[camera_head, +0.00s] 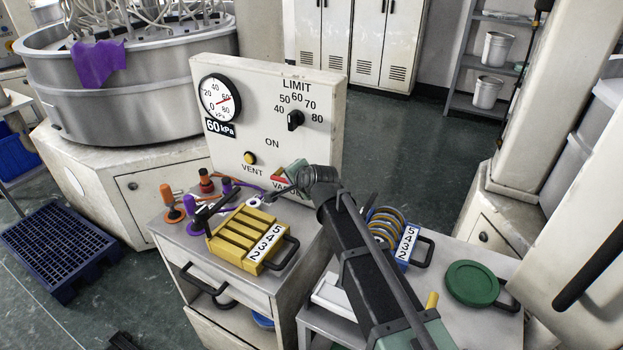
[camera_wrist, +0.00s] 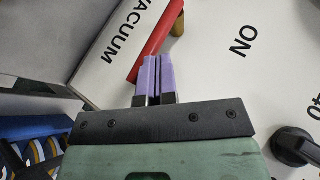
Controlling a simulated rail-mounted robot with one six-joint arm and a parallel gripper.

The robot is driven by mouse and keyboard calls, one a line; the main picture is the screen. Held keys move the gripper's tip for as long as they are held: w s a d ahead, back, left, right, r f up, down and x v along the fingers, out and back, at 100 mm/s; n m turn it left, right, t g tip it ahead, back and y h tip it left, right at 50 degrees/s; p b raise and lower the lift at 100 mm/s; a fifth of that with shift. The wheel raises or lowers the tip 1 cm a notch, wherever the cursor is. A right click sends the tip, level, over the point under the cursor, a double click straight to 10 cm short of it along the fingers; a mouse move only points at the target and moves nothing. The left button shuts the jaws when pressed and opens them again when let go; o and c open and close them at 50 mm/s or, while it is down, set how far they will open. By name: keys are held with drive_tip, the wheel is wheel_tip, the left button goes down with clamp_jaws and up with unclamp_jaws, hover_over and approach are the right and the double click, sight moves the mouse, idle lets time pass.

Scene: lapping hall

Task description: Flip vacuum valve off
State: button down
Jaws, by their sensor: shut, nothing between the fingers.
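The vacuum valve's red handle (camera_head: 278,178) shows low on the cream control panel (camera_head: 268,95), partly hidden by my arm. In the wrist view, the red handle (camera_wrist: 158,42) slants beside the word VACUUM, with the ON mark (camera_wrist: 243,40) off to its right. My gripper (camera_head: 292,170) is at the panel's lower edge in the head view. In the wrist view, my gripper (camera_wrist: 156,75) has its two purple fingers together with nothing between them. The fingertips are right by the handle; I cannot tell whether they touch it.
A gauge (camera_head: 220,98) marked 60 kPa, a LIMIT knob (camera_head: 295,120) and a yellow VENT button (camera_head: 250,158) are on the panel. A yellow rack (camera_head: 237,237) and several orange and purple-handled tools crowd the cabinet top below. A green lid (camera_head: 474,283) lies at right.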

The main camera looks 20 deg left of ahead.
drive_tip(key=shift+s+d+f+b, duration=0.1)
drive_tip(key=shift+f+b, duration=0.2)
drive_tip(key=shift+f, duration=0.2)
idle(0.3)
drive_tip(key=r+p+v, duration=0.1)
drive_tip(key=p+v, duration=0.6)
drive_tip(key=v, duration=0.5)
drive_tip(key=shift+p, duration=0.35)
drive_tip(key=shift+r, duration=0.15)
